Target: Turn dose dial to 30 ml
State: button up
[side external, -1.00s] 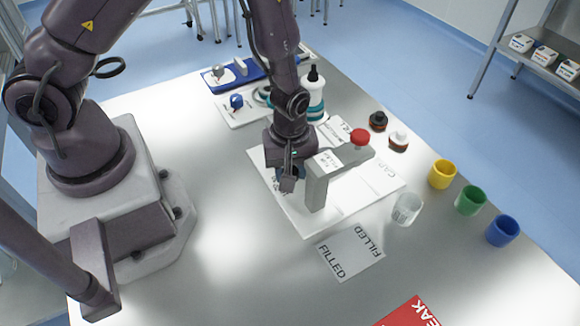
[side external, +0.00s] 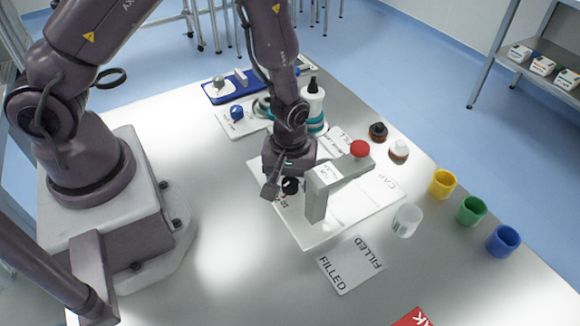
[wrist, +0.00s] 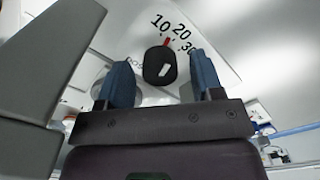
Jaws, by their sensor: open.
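The black dose dial (wrist: 160,65) sits on the white plate (wrist: 200,63) in the wrist view, beside the printed numbers 10, 20 and 30. A red mark (wrist: 167,42) shows just beyond the dial, between 10 and 20 and below the 20. My gripper (wrist: 161,78) is open, with one blue-padded finger on each side of the dial and visible gaps to it. In the side view the dial (side external: 290,185) shows beside my gripper (side external: 279,187), at the foot of the grey dispenser post (side external: 317,200). Part of the label left of the dial is hidden.
The grey dispenser with a red knob (side external: 360,148) stands close to the right of my gripper. A clear cup (side external: 407,220) and yellow (side external: 442,184), green (side external: 471,211) and blue (side external: 503,240) cups stand further right. The table front is mostly clear.

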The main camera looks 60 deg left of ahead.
aim_at(290, 182)
notch_tip(290, 182, up, 13)
dwell(0.4)
jog(key=shift+f, duration=0.1)
notch_tip(290, 182, down, 13)
jog(key=n, duration=0.6)
jog(key=shift+r, duration=0.2)
dwell(0.3)
jog(key=shift+c, duration=0.3)
